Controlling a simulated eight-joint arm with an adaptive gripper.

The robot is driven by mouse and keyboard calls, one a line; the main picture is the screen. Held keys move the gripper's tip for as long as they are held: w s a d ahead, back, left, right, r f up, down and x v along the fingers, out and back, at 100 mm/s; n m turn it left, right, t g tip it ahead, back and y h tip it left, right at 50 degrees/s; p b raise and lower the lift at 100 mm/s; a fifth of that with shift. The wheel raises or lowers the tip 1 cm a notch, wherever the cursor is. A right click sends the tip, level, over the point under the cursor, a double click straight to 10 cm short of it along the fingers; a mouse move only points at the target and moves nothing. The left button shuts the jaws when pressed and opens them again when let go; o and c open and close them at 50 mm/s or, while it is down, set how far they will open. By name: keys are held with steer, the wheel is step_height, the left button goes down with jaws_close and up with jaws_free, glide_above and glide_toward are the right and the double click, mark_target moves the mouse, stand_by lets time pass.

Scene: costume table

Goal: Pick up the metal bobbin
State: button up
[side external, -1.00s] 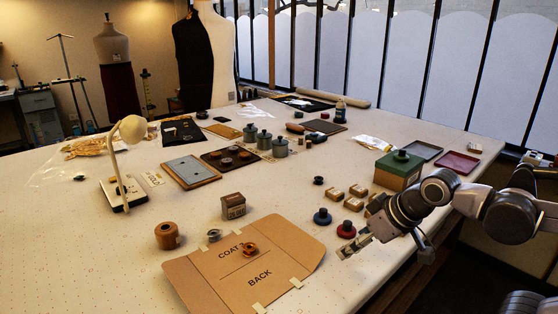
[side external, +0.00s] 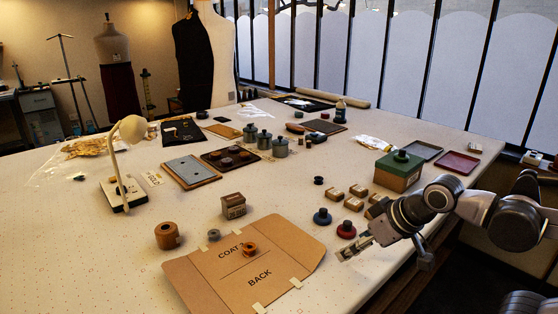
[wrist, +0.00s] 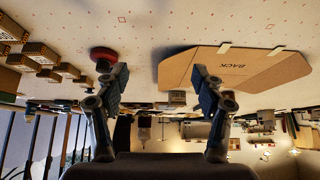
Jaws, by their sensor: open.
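A small grey metal-looking bobbin (side external: 214,235) sits at the upper left edge of the brown card folder (side external: 215,275), in the side view. An orange-brown bobbin (side external: 249,249) sits on the folder, right of it. The folder (wrist: 235,66) shows beyond the right finger, but I cannot make out the bobbins there.
A red knobbed disc (side external: 346,230) stands close to my gripper, with a blue one (side external: 322,217) beside it. Several small cardboard boxes (side external: 353,204) and a green-topped box (side external: 399,170) stand behind.

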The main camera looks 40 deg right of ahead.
steer(key=shift+c, duration=0.6)
steer(key=shift+w+a+r, duration=0.1)
steer(key=shift+w+r, duration=0.05)
steer(key=shift+r, duration=0.05)
steer(key=w+a+r+n+g+y, duration=0.1)
steer(key=w+a+r+n+g, duration=0.35)
steer(key=w, duration=0.45)
steer(key=n+g+y, duration=0.2)
steer(key=n, duration=0.7)
glide_toward(250, 249)
steer(key=shift+t, duration=0.25)
steer(key=x, duration=0.8)
steer(key=shift+w+d+f, duration=0.2)
steer(key=shift+w+f, duration=0.05)
steer(key=c, duration=1)
